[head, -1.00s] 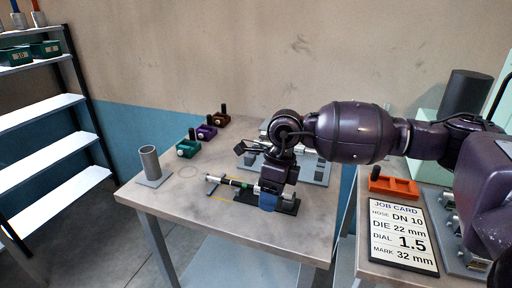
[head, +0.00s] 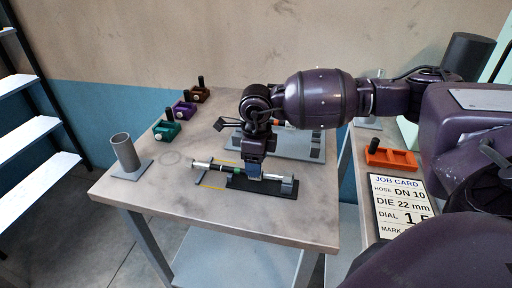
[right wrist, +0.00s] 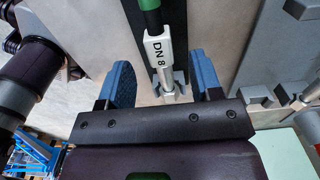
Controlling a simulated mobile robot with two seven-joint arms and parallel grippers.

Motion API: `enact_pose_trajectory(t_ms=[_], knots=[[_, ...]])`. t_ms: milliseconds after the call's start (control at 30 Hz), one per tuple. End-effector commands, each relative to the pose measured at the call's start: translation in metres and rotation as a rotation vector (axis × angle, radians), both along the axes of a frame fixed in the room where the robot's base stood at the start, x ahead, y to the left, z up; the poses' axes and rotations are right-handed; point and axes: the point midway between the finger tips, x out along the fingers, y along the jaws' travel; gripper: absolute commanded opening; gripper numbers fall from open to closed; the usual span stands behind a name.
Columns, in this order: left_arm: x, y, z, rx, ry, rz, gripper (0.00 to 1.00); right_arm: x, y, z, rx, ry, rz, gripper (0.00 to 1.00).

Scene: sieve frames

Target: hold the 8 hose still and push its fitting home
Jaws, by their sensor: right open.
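The 8 hose (head: 225,168) is a short black hose with a green band, lying along a black holder (head: 262,187) on the table. It also shows in the right wrist view (right wrist: 151,20), where a white piece marked DN 8 (right wrist: 158,52) joins a metal end (right wrist: 168,82). A silver fitting piece (head: 202,165) is at the hose's left end. My right gripper (head: 254,176) is over the right part of the hose, pointing down. Its blue fingers (right wrist: 163,82) are open on either side of the metal end, with gaps on both sides. My left gripper is out of view.
A grey upright tube (head: 124,152) stands at the table's left. Green (head: 166,130), purple (head: 183,110) and brown (head: 197,94) blocks line the back left edge. A grey rack (head: 290,146) is behind my gripper. An orange tray (head: 391,159) and job card (head: 402,208) are right.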

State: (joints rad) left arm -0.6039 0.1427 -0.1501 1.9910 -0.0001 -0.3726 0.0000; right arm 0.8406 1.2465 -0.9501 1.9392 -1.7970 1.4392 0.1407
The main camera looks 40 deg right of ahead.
Motion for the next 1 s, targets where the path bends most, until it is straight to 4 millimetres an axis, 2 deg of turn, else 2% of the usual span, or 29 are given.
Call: enact_pose_trajectory(t_ms=[100, 300, 667, 767, 1000], knots=[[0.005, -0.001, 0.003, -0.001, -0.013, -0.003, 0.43, -0.001, 0.000, -0.017, 0.000, 0.004, 0.000, 0.59], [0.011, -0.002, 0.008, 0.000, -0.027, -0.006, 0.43, 0.000, 0.000, -0.033, 0.001, 0.002, 0.000, 0.59], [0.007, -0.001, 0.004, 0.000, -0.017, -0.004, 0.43, 0.000, 0.000, -0.037, 0.000, 0.001, 0.000, 0.59], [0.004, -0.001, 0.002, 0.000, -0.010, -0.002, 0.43, 0.000, 0.000, -0.037, 0.000, 0.001, 0.000, 0.47], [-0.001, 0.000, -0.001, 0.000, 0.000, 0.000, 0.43, 0.000, 0.000, -0.036, 0.001, 0.001, 0.000, 0.10]])
